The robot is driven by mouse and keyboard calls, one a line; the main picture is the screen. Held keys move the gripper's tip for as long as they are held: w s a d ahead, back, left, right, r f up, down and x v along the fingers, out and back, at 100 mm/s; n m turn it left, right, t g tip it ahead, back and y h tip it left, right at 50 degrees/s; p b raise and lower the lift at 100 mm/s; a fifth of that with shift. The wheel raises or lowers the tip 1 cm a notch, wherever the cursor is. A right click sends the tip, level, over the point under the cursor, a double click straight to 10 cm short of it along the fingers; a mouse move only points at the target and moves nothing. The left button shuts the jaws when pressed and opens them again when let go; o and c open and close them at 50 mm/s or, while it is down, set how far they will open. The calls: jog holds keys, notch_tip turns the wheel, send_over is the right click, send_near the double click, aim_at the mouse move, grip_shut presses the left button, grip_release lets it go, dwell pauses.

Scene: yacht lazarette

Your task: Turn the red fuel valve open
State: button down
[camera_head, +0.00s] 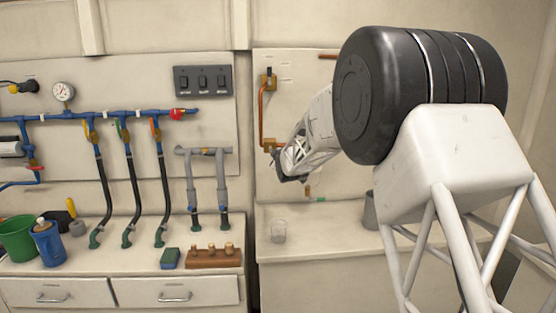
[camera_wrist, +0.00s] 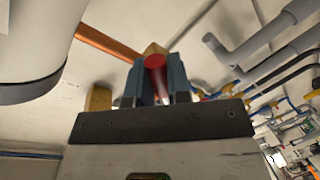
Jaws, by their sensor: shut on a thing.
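The red fuel valve handle (camera_wrist: 155,62) shows in the wrist view between the two blue-grey fingers of my gripper (camera_wrist: 158,82). My gripper is shut on it. The handle's round red end faces the camera, and a brass body shows just behind it. In the head view my gripper (camera_head: 279,166) is at the lower end of a copper pipe (camera_head: 261,120) on the right wall panel, beside a brass fitting (camera_head: 269,145). There the red handle is hidden by my gripper. I cannot tell how far the handle is turned.
A blue manifold pipe (camera_head: 75,117) with yellow, green and orange handles and a red end knob (camera_head: 178,114) runs along the left panel. Grey pipes (camera_head: 190,170) stand right of it.

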jog(key=n, duration=0.1)
jog(key=r+n+h, duration=0.1)
jog(key=n, duration=0.1)
jog(key=shift+d+r, duration=0.15)
jog(key=shift+d, duration=0.2)
jog(key=shift+d+r+n+h, duration=0.1)
jog(key=shift+r+n+h, duration=0.2)
jog(key=shift+n, duration=0.5)
jog(key=shift+r+n+h, duration=0.2)
jog(key=shift+r+n, duration=0.1)
jog(key=shift+n, duration=0.5)
jog(key=c, duration=1.1)
grip_release()
jog(key=shift+r, duration=0.1)
jog(key=shift+s, duration=0.1)
jog(key=s+r, duration=0.1)
jog(key=s, duration=0.6)
jog(key=shift+s+r, duration=0.25)
jog(key=shift+s, duration=0.1)
